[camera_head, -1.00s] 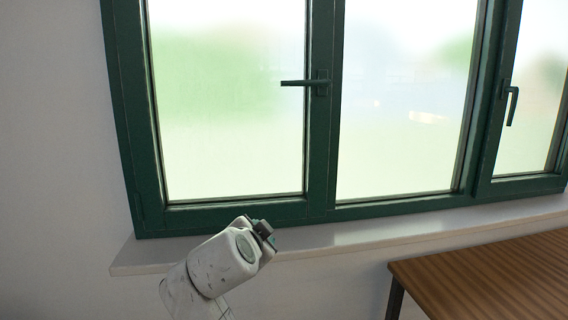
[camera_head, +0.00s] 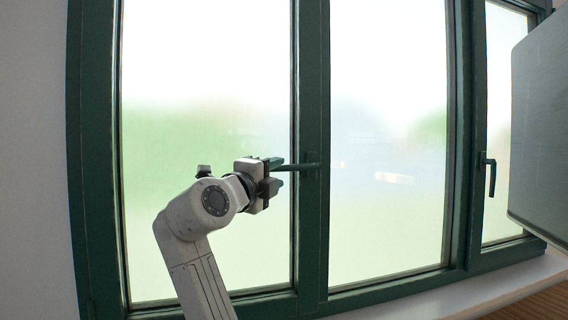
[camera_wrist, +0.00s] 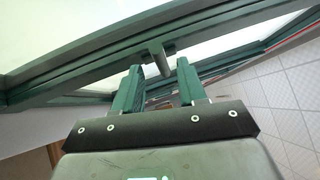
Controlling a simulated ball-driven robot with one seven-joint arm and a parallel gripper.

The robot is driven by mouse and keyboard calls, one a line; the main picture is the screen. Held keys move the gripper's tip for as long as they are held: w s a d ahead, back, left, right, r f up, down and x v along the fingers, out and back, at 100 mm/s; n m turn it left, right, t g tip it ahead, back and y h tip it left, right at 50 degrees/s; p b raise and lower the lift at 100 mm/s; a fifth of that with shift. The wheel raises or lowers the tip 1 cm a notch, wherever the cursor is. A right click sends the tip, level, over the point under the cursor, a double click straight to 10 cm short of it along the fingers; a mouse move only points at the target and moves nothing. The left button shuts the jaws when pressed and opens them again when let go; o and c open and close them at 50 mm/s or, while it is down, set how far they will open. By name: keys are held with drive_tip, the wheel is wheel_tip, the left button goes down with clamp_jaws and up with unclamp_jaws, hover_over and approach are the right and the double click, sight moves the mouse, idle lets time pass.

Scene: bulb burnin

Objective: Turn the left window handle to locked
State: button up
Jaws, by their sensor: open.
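The left window handle (camera_head: 302,167) is on the green middle frame post. Its lever is horizontal and points left. My gripper (camera_head: 278,173) is at the lever's free end, its fingers pointing right toward the post and hiding part of the lever. In the wrist view my gripper (camera_wrist: 159,67) is open, with two green fingers apart. The handle (camera_wrist: 160,58) shows between the fingertips, with visible gaps to both sides.
The right window handle (camera_head: 490,176) hangs straight down on its post. A large grey panel (camera_head: 538,130) stands at the far right. The white sill (camera_head: 405,302) runs below the windows, with a wooden surface (camera_head: 535,306) at the bottom right.

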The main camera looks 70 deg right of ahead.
sight(282, 170)
drive_tip(key=shift+s+d+r+p, duration=0.15)
drive_tip(key=shift+d+p, duration=0.1)
drive_tip(key=shift+d, duration=0.6)
drive_tip(key=shift+d+r+p, duration=0.1)
drive_tip(key=shift+d+p, duration=0.15)
drive_tip(key=shift+d, duration=0.6)
drive_tip(key=shift+s+d+r+p, duration=0.15)
drive_tip(key=shift+d+p, duration=0.1)
drive_tip(key=shift+d, duration=0.6)
drive_tip(key=shift+c, duration=0.3)
clamp_jaws()
